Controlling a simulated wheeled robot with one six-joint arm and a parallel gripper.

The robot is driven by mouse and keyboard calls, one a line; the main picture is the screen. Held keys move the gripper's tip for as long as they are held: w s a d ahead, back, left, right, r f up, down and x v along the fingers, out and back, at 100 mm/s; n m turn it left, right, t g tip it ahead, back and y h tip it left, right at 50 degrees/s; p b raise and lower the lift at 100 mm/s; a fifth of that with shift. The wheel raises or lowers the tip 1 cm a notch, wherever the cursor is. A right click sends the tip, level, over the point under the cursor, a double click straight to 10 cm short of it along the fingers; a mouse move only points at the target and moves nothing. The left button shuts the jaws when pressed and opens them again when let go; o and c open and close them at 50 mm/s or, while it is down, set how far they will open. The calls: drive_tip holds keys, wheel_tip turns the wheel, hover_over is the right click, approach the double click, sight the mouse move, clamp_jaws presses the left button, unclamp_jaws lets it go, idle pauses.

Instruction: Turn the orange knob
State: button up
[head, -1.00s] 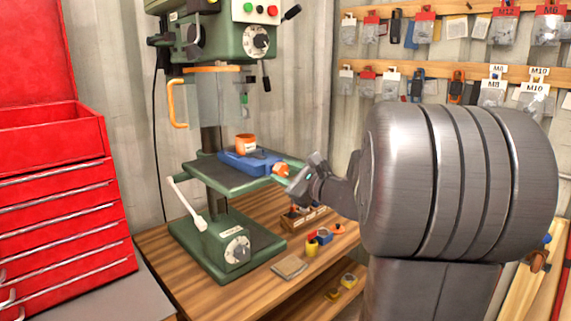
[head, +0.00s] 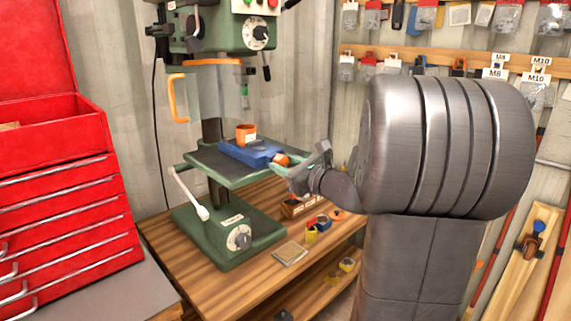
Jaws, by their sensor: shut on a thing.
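The orange knob (head: 281,160) sits at the right end of a blue vise (head: 248,152) on the green drill press table (head: 215,163). My gripper (head: 289,164) is at the knob from the right, its fingers shut on it. The fingers hide part of the knob. An orange ring-shaped piece (head: 246,134) stands upright on the vise. The knob's turn angle is too small to tell.
The drill press column and head (head: 222,27) rise behind, with a clear guard and orange handle (head: 177,98). A white-handled lever (head: 187,193) sticks out at left. Small parts (head: 317,228) lie on the wooden bench (head: 225,278). A red tool chest (head: 62,190) stands left.

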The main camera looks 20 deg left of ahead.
drive_tip(key=shift+f, duration=0.15)
drive_tip(key=o, duration=1)
drive_tip(key=shift+d, duration=0.15)
drive_tip(key=b+v, duration=0.1)
drive_tip(key=v, duration=1.2)
drive_tip(key=shift+d, duration=0.3)
drive_tip(key=shift+s, duration=0.1)
drive_tip(key=p+x, duration=0.1)
drive_tip(key=x, duration=1.3)
drive_tip(key=shift+s, duration=0.1)
